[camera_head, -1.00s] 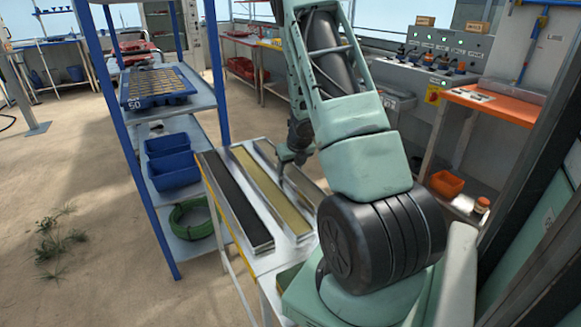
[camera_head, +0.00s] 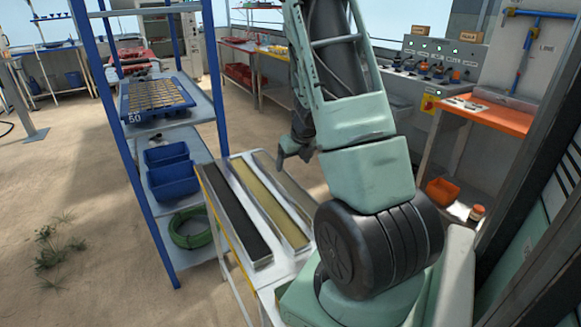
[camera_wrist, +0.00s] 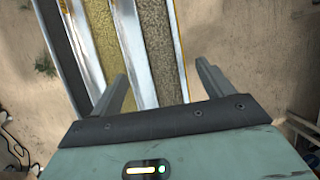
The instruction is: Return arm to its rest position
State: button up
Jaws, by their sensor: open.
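My arm stands folded upward in the head view, its forearm rising out of the top of the picture. My gripper (camera_head: 293,153) hangs beside the forearm, above the far right end of the table with the troughs. In the wrist view my gripper (camera_wrist: 162,85) shows two fingers spread apart with nothing between them. Below the fingers lie a dark-filled trough (camera_wrist: 62,45), a yellowish trough (camera_wrist: 95,50) and a brownish trough (camera_wrist: 155,50). The gripper is apart from them; its exact height is unclear.
A blue shelf rack (camera_head: 215,100) at left holds a blue seed tray (camera_head: 128,112), blue bins (camera_head: 172,182) and a green hose coil (camera_head: 188,240). At right, an orange-topped bench (camera_head: 500,115) stands near a control panel (camera_head: 455,55). An orange bin (camera_head: 441,190) sits low there.

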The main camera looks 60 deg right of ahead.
jog(key=p+v, duration=0.2)
jog(key=v, duration=0.5)
jog(key=shift+r+p, duration=0.25)
jog(key=shift+p, duration=0.05)
jog(key=shift+s, duration=0.1)
jog(key=w+a+r+m+t+p, duration=0.1)
jog(key=w+a+r+m, duration=0.3)
jog(key=a, duration=0.4)
jog(key=w+a+r+m+t, duration=0.1)
jog(key=w+a+r+m, duration=0.15)
jog(key=w+a, duration=0.45)
jog(key=s+a+r+m, duration=0.2)
jog(key=a+m, duration=0.6)
jog(key=a, duration=0.9)
jog(key=s+a+r+m+g+y+p, duration=0.1)
jog(key=s+a+m+g, duration=0.4)
jog(key=s+a, duration=1.5)
jog(key=s+m+y+p, duration=0.1)
jog(key=s+m, duration=0.1)
jog(key=m, duration=0.1)
jog(key=shift+r+g+y, duration=0.4)
